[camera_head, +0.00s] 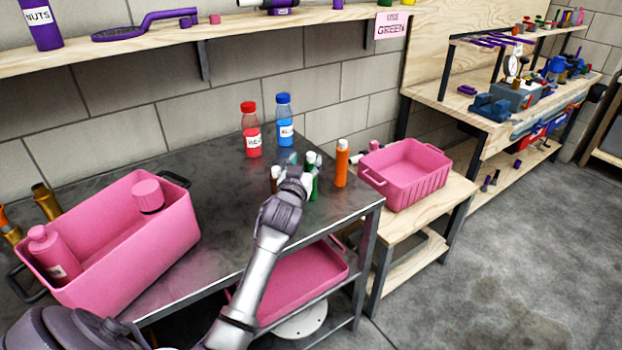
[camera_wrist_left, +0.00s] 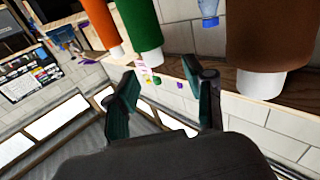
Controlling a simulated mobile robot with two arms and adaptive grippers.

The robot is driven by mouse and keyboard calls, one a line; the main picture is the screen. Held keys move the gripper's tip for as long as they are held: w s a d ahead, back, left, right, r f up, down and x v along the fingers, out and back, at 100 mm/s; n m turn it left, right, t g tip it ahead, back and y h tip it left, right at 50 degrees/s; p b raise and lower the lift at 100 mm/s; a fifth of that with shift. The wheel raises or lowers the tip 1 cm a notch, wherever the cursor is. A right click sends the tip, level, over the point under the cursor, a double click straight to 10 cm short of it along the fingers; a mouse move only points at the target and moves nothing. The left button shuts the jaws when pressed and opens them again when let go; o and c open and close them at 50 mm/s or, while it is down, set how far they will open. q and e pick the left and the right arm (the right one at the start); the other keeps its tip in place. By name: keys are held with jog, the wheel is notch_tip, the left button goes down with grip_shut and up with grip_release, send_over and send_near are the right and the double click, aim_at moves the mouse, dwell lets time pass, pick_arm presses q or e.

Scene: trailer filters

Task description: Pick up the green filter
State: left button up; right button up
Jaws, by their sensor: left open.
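The green filter (camera_head: 315,186), a cylinder with a white cap, stands on the dark metal table, partly hidden by my left gripper (camera_head: 297,172). In the left wrist view, which looks inverted, the green filter (camera_wrist_left: 138,28) reaches down from the top, just beyond the fingertips. My left gripper (camera_wrist_left: 160,78) is open with nothing between its fingers. An orange filter (camera_head: 341,165) stands to the right of the green one, and a brown filter (camera_head: 275,180) to the left. Contact between gripper and green filter cannot be told. My right gripper is not in view.
A red bottle (camera_head: 251,130) and a blue bottle (camera_head: 284,120) stand behind the filters near the wall. A large pink bin (camera_head: 130,255) with pink containers is at left. Another pink bin (camera_head: 408,172) is on a wooden stand at right. The table's front right corner is clear.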

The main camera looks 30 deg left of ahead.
aim_at(310, 157)
pick_arm(q)
jog(key=shift+d+f+x, duration=0.1)
jog(key=shift+f+x, duration=0.05)
jog(key=shift+x, duration=1.05)
jog(key=shift+d+f+x, duration=0.15)
jog(key=shift+x, duration=1)
jog(key=shift+w, duration=0.1)
grip_shut()
